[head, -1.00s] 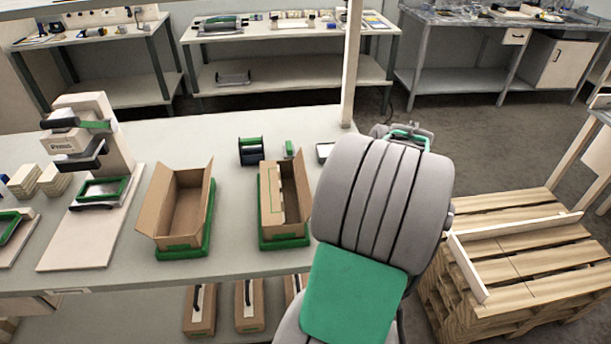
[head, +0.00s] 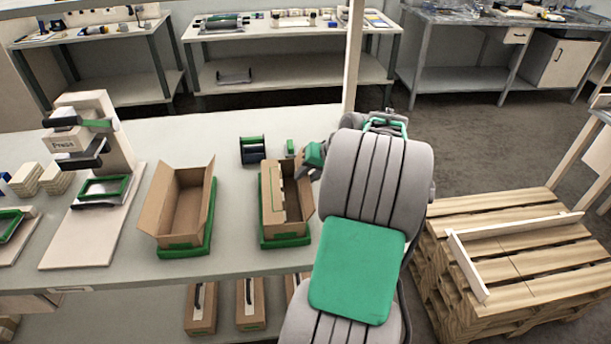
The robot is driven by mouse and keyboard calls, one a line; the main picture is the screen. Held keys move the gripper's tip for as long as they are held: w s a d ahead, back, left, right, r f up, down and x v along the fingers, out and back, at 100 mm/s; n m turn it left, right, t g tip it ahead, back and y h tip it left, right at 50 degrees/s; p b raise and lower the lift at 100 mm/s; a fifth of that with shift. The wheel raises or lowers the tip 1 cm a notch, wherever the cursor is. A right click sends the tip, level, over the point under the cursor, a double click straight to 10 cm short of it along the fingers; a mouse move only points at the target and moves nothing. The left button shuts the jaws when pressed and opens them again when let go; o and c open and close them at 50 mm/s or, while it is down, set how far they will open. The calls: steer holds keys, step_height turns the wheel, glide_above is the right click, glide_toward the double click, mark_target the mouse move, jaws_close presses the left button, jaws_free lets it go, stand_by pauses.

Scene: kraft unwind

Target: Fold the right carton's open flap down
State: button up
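The right carton (head: 272,222) is a brown open-topped box in a green tray (head: 285,242) near the front of the workbench. Its left flap (head: 272,189) lies over part of the top. Its right flap (head: 301,200) stands up along the right side, and the dark inside shows between the two. My gripper (head: 302,171) is at the far right corner of this carton, below a green wrist part. The fingers are small, dark and partly hidden by my arm, so I cannot tell their opening or whether they touch the flap.
The left carton (head: 161,216) stands open in its own green tray (head: 185,252). A tape dispenser (head: 252,151) and a small green item (head: 290,147) are behind the right carton. A press (head: 95,135) stands at left. A post (head: 352,60) rises at the bench's back right.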

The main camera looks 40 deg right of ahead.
steer(key=shift+c, duration=0.3)
jaws_close()
stand_by(1.0)
